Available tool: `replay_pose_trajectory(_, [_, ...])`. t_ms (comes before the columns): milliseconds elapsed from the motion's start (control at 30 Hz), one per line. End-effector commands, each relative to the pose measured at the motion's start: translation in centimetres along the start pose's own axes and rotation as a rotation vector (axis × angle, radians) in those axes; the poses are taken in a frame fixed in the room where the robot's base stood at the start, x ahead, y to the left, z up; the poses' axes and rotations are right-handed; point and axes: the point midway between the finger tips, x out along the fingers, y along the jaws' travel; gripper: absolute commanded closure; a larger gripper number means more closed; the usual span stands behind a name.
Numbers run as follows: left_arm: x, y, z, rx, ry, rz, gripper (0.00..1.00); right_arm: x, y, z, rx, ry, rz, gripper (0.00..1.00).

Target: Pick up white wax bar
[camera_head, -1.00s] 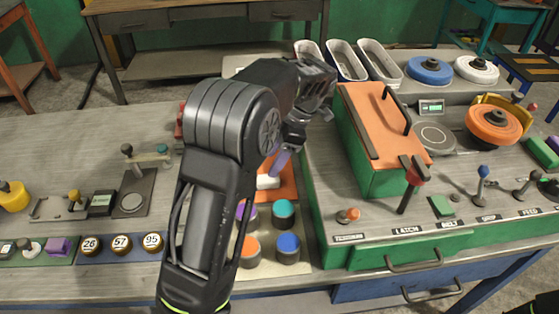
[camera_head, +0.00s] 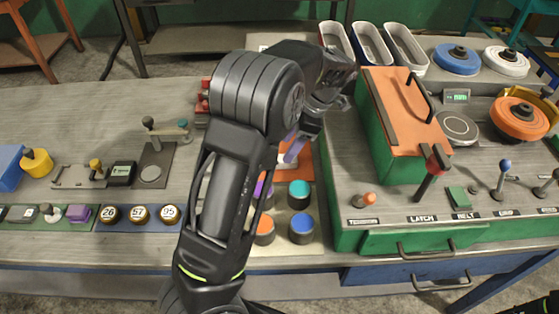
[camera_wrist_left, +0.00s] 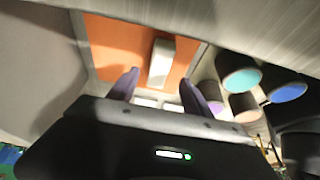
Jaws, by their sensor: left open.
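The white wax bar (camera_wrist_left: 161,63) lies on an orange mat (camera_wrist_left: 113,45) in the left wrist view, ahead of my fingertips. In the head view the bar (camera_head: 281,160) is mostly hidden behind my left arm and fingers, and the orange mat (camera_head: 306,172) shows beside them. My left gripper (camera_head: 292,150) points down at the bar. In the left wrist view the gripper (camera_wrist_left: 160,88) has its two purple fingers spread apart with nothing between them, and the bar lies beyond the gap.
Several colour-topped cylinders (camera_head: 301,225) stand close in front of the mat. A green machine with an orange lid (camera_head: 405,110) and a red-knobbed lever (camera_head: 432,175) rises to the right. Small fixtures and numbered knobs (camera_head: 139,214) are at left.

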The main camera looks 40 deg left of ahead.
Motion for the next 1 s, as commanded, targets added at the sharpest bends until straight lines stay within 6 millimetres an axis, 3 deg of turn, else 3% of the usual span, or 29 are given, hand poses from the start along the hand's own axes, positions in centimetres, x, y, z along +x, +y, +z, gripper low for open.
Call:
replay_pose_trajectory(400, [4.8,0.1,-0.2,0.001,0.002,-0.002,0.42,-1.4,-0.4,0.2,0.004,-0.005,0.005,1.0])
replay_pose_trajectory(1000, [5.0,0.2,-0.1,0.0,0.0,0.0,0.42,-1.4,-0.4,0.2,0.004,-0.005,0.005,1.0])
